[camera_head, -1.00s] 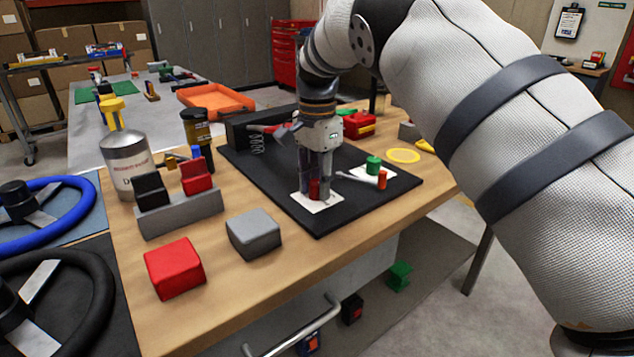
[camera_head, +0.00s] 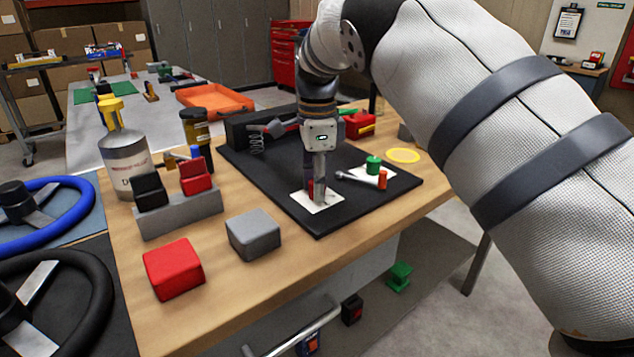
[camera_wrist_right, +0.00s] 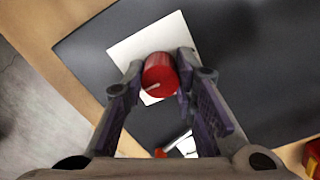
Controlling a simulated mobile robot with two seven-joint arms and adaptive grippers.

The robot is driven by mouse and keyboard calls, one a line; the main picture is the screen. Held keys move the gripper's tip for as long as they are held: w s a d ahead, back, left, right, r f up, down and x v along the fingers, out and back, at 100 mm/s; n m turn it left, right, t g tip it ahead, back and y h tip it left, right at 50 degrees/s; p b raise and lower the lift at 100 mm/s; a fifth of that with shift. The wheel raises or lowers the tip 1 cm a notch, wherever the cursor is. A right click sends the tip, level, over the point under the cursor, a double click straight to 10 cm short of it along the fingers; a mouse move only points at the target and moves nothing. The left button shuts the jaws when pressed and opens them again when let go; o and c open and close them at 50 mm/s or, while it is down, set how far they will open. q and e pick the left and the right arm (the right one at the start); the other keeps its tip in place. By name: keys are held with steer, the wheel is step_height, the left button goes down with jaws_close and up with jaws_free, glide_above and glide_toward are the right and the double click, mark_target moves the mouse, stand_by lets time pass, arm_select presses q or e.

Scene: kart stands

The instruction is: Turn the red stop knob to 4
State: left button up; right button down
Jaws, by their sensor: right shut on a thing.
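The red stop knob (camera_wrist_right: 160,76) sits on a white plate (camera_wrist_right: 133,45) on the black mat. A pale pointer line on its top points to the lower left in the right wrist view. In the head view the knob (camera_head: 310,186) is mostly hidden by my right gripper (camera_head: 318,190), and the plate (camera_head: 326,204) shows around it. My right gripper (camera_wrist_right: 160,82) points down with its fingers on both sides of the knob, shut on it. The numbers on the plate cannot be read. My left gripper is not in view.
A grey block (camera_head: 253,233), a red block (camera_head: 174,268) and a grey holder (camera_head: 182,214) stand at the left. The wooden front edge is clear.

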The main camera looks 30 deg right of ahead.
stand_by(0.3)
steer(key=c, duration=1.3)
jaws_free()
step_height(320, 180, up, 12)
